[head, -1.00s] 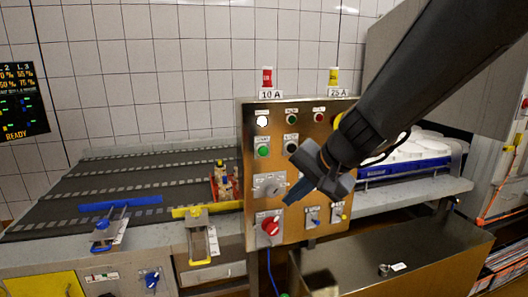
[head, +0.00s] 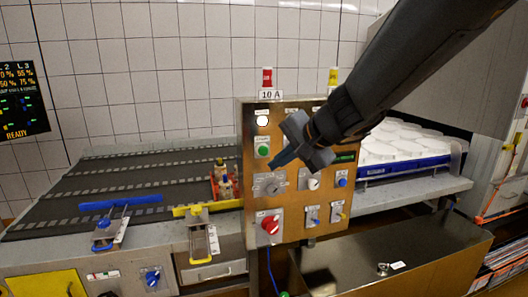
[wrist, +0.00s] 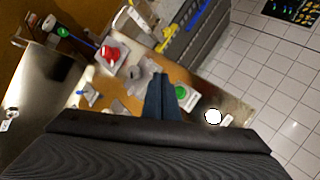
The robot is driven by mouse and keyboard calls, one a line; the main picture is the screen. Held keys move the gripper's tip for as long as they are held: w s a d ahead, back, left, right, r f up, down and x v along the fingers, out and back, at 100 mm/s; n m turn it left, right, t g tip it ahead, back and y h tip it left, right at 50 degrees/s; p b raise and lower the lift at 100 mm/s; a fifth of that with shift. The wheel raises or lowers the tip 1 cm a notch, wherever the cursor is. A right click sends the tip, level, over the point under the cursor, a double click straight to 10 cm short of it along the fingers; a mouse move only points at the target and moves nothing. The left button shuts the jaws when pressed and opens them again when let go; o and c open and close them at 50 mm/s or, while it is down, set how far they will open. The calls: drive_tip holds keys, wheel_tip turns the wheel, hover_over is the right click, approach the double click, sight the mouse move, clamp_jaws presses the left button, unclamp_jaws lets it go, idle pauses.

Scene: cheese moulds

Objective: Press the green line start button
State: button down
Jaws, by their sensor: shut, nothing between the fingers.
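The green button (head: 263,152) sits on the left part of the brass control panel (head: 246,190), below a white button (head: 263,121). In the wrist view the green button (wrist: 181,92) lies just right of my fingers, and the white button (wrist: 213,116) lies further right. My gripper (head: 274,165) is shut and empty. Its blue fingertips appear just below and right of the green button in the head view. They also show in the wrist view (wrist: 158,77). I cannot tell how far they are from the panel. My gripper and arm hide several upper-right controls.
A grey dial (head: 268,185) and a red knob (head: 270,225) sit below the green button. Smaller switches are to their right. A conveyor (head: 120,185) lies left, a blue tray of white moulds (head: 415,168) right, and a metal bin (head: 400,262) below.

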sight(271, 154)
drive_tip(key=shift+w+a, duration=0.25)
drive_tip(key=shift+w, duration=0.7)
drive_tip(key=shift+w+a, duration=0.3)
drive_tip(key=shift+w, duration=0.65)
drive_tip(key=shift+w+a, duration=0.25)
drive_tip(key=shift+w, duration=0.7)
drive_tip(key=shift+w+a, duration=0.15)
drive_tip(key=shift+w, duration=0.3)
drive_tip(key=shift+w+a, duration=0.15)
drive_tip(key=shift+w, duration=0.3)
idle(0.5)
drive_tip(key=shift+s, duration=0.15)
drive_tip(key=shift+s+d+b, duration=0.3)
drive_tip(key=shift+s+b, duration=0.1)
drive_tip(key=shift+s, duration=0.35)
drive_tip(key=shift+s, duration=0.1)
drive_tip(key=s, duration=0.2)
drive_tip(key=s+d+b, duration=0.1)
drive_tip(key=s, duration=0.1)
drive_tip(key=shift+s+d, duration=0.2)
drive_tip(key=shift+s, duration=0.1)
